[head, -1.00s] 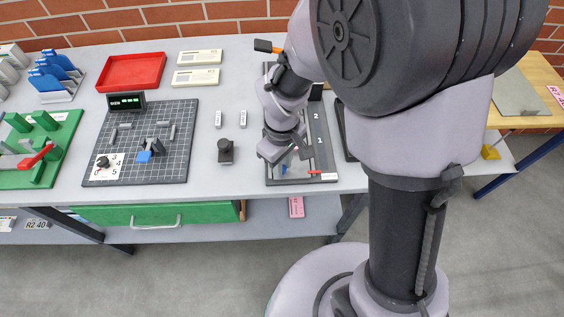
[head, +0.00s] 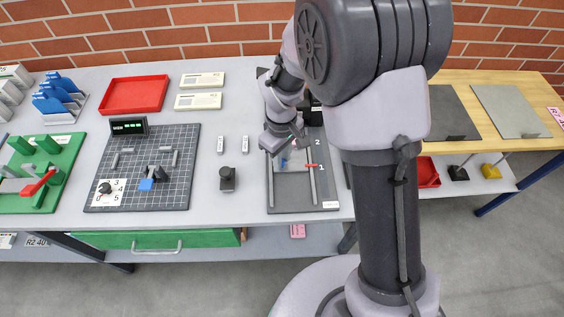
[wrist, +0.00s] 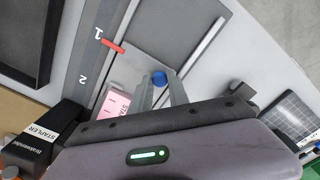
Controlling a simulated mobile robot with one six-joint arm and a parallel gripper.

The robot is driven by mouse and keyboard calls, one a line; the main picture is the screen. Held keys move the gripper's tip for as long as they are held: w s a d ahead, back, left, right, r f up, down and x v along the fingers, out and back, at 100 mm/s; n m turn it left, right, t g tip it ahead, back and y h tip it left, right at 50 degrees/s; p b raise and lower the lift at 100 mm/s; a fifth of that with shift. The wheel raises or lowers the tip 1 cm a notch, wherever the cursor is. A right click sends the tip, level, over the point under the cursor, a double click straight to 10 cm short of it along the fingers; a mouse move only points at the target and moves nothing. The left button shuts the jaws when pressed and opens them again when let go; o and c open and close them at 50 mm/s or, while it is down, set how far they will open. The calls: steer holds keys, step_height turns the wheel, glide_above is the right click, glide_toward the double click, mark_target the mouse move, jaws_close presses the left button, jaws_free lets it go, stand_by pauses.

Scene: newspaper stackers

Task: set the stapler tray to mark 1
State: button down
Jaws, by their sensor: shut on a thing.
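The stapler tray is a grey sliding piece (wrist: 185,25) between two pale rails, with a blue knob (wrist: 158,78) and a red pointer (wrist: 113,47). In the wrist view the pointer lies level with or very close to mark 1 (wrist: 98,35) on the dark scale strip. Mark 2 (wrist: 82,80) is farther along the strip. My gripper (wrist: 161,94) is shut on the blue knob. In the head view my gripper (head: 288,152) is over the tray's base (head: 290,205), and the red pointer (head: 311,165) shows beside the 1. Part of the tray is hidden by my gripper.
A black stapler box (wrist: 42,138) stands close beside my gripper at lower left. A pink label (wrist: 118,103) lies near the fingers. A black post (head: 227,178) and a gridded board (head: 145,185) are on the bench to the left. The bench's front edge is close.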

steer(key=c, duration=1.3)
jaws_free()
steer(key=shift+s, duration=0.1)
steer(key=shift+o, duration=0.2)
step_height(320, 180, up, 18)
steer(key=p, duration=0.5)
steer(key=shift+f+p, duration=0.25)
steer(key=shift+p, duration=0.1)
steer(key=s+d+r+m+t+y+b, duration=0.1)
steer(key=s+d+m+t+b, duration=0.2)
steer(key=s+m, duration=0.3)
steer(key=s+d+r+m+t+y+b, duration=0.1)
steer(key=s+m+b, duration=0.5)
steer(key=s, duration=0.7)
steer(key=shift+d+r+m+t, duration=0.5)
steer(key=shift+d+t, duration=0.4)
steer(key=shift+d, duration=0.25)
